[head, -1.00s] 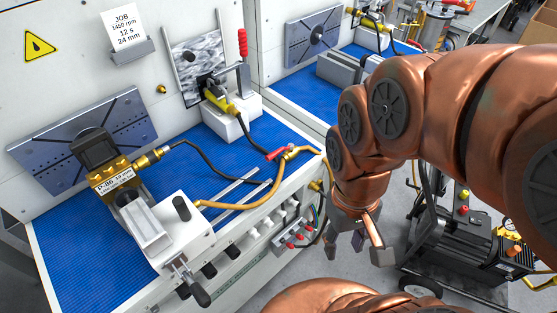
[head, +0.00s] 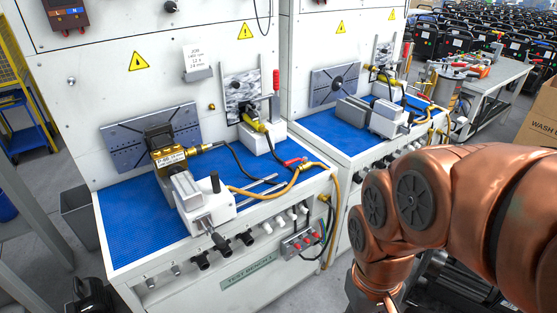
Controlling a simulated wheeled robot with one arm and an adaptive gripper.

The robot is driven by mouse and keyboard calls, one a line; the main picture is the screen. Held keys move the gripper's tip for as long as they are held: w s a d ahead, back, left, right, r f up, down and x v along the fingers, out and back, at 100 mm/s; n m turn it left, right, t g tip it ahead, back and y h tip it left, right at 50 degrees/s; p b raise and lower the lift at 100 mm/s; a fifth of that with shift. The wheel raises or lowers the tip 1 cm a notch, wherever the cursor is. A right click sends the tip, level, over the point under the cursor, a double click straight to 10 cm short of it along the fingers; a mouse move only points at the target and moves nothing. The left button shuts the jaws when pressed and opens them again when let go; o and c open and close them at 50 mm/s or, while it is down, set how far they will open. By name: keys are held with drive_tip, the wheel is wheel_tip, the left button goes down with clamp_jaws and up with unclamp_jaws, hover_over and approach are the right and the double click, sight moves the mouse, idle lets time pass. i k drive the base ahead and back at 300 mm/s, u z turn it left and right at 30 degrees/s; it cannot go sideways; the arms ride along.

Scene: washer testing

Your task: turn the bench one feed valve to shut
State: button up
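Bench one (head: 247,272) is the nearer bench, with a "TEST BENCH 1" label on its front. The feed valve (head: 294,162) has a small red handle and sits at the right edge of the blue mat, by a brass fitting on the yellow hose (head: 262,194). The handle looks slanted; its exact angle to the pipe is too small to tell. My gripper (head: 376,302) is at the bottom edge, right of bench one and well apart from the valve. Its fingers are mostly cut off by the frame, so its opening is hidden.
A clamped brass pump (head: 167,159) and white vise (head: 205,208) stand on the mat. A taller red-handled clamp (head: 276,82) rises behind the valve. A second bench (head: 345,135) stands to the right.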

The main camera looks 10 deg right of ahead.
sight(287, 164)
drive_tip(key=u, duration=0.6)
drive_tip(key=i, duration=0.95)
drive_tip(key=u, duration=0.3)
